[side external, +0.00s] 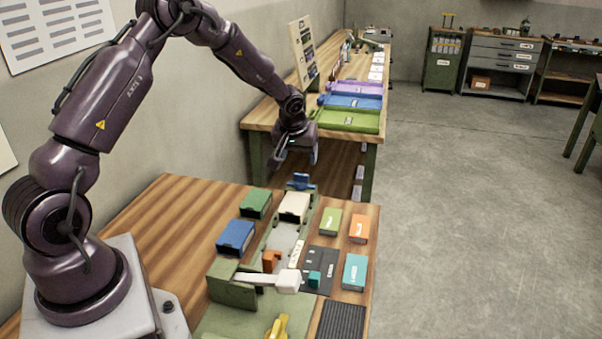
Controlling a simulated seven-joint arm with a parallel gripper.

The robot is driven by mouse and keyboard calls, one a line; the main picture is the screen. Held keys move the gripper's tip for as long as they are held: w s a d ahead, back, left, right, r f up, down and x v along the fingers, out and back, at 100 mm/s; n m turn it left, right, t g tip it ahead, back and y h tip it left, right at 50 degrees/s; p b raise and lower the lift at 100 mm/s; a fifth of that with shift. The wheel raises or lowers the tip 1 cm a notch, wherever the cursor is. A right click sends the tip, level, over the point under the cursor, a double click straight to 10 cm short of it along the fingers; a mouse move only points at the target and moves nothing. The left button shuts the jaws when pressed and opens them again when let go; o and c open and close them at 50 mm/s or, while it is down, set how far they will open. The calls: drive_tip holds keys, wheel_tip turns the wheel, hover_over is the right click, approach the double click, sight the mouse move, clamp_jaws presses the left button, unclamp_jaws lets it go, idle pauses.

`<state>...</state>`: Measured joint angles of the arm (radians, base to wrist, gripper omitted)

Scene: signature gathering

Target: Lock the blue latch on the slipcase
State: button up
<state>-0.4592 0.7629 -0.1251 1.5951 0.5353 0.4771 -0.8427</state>
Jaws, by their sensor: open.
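A blue latch-like piece (300,182) stands at the far end of the green fixture on the wooden bench. Just in front of it sits a cream box with a dark opening (294,206), which looks like the slipcase. Whether the latch is locked is too small to tell. My gripper (300,160) hangs fingers down above and slightly beyond the blue piece, apart from it. It is open, with nothing visible between the fingers.
A green case (255,203) and a blue case (236,237) stand left of the fixture. Green (330,221), orange (359,229) and teal (355,271) blocks lie right. A white-ended lever (288,281) crosses the front. A second bench (262,115) stands behind.

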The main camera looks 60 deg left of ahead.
sight(301, 174)
drive_tip(key=x, duration=0.8)
drive_tip(key=shift+c, duration=0.4)
drive_tip(key=c, duration=0.8)
drive_tip(key=shift+c, duration=0.2)
